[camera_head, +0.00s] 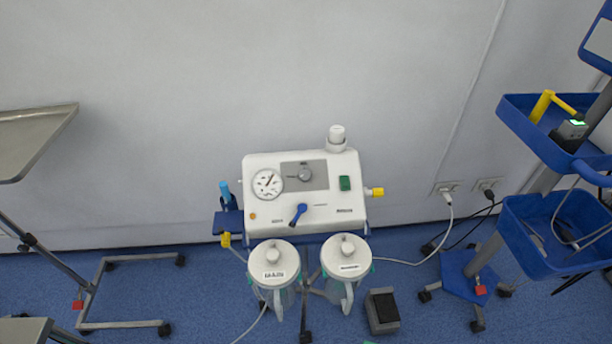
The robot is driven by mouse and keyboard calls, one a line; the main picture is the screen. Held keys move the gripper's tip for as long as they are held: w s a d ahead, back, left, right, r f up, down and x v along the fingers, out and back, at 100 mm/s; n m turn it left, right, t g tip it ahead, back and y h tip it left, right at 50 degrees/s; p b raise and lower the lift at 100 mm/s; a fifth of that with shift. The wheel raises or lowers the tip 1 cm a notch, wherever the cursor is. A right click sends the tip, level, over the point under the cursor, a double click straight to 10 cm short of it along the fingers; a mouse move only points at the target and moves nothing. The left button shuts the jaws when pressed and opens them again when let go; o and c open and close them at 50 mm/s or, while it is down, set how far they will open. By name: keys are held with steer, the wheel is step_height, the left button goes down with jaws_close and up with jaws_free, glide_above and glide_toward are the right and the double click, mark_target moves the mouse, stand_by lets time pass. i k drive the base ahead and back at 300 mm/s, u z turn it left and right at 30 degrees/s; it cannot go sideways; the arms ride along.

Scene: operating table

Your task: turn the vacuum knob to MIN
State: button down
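The suction unit (262,226) is a white box on a wheeled stand against the wall, in the middle of the head view. The vacuum knob (305,174) is a small round grey knob on a grey plate, at the top middle of the panel. Its pointer and the MIN mark are too small to read. A round white gauge (267,184) sits left of the knob, with its needle pointing up and to the right. A blue lever (298,214) is below, tilted. My gripper is not in view.
Two lidded jars (274,264) (346,256) hang in front of the unit. A foot pedal (382,310) lies on the floor. A wheeled cart with blue trays (522,105) stands right, a metal tray stand (35,138) left.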

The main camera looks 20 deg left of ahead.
mark_target(305, 175)
steer(key=u, duration=1.25)
steer(key=k, duration=1.25)
steer(key=z, duration=1)
steer(key=i, duration=1)
steer(key=u, duration=0.05)
